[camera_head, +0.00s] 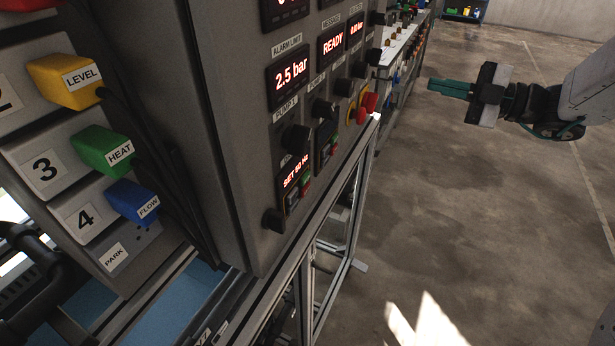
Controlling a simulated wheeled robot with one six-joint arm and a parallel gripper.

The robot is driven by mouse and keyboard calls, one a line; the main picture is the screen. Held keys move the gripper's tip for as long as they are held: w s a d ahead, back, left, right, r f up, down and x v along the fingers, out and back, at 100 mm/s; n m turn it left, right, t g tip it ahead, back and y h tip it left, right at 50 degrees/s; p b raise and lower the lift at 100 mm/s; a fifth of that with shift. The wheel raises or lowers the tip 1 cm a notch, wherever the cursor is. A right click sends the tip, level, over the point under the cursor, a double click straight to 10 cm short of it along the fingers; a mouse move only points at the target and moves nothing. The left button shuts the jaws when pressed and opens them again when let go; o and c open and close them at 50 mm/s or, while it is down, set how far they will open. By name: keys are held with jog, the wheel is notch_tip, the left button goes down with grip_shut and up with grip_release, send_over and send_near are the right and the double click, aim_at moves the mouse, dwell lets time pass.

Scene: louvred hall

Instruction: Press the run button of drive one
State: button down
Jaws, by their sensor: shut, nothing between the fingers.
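A grey control cabinet (215,110) stands at the left centre, its front panel seen at a steep angle. Low on the panel is a drive unit (294,187) with a lit display that seems to read SET 50 Hz. It has small green and red buttons at its right side. A second, similar drive unit (326,142) sits farther along the panel. I cannot read which is drive one, and the button markings are too small to read. My gripper (432,86) is at the upper right, shut and empty, pointing left. It is apart from the panel.
A red stop button on a yellow base (364,107) and several black knobs (295,138) stick out near the drives. Coloured plugs marked LEVEL (65,79), HEAT (102,150) and FLOW (132,201) are at left. The concrete floor (480,210) at right is clear.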

jog(key=s+a+f+n+g+h, duration=0.1)
jog(key=s+a+n+g+h, duration=0.25)
jog(key=s+n, duration=0.75)
jog(key=s+a+f+n+g+h, duration=0.15)
jog(key=s+n+g+h, duration=0.25)
jog(key=s+n, duration=0.7)
jog(key=s+d+f+n+t+h, duration=0.1)
jog(key=s+d+n+h, duration=0.3)
jog(key=n, duration=0.8)
jog(key=s+d+f+n+t+h, duration=0.1)
jog(key=s+d+n+h, duration=0.3)
jog(key=n, duration=0.8)
jog(key=shift+s+d+h, duration=0.3)
jog(key=shift+d+h, duration=0.25)
jog(key=shift+d, duration=0.35)
jog(key=shift+a, duration=0.1)
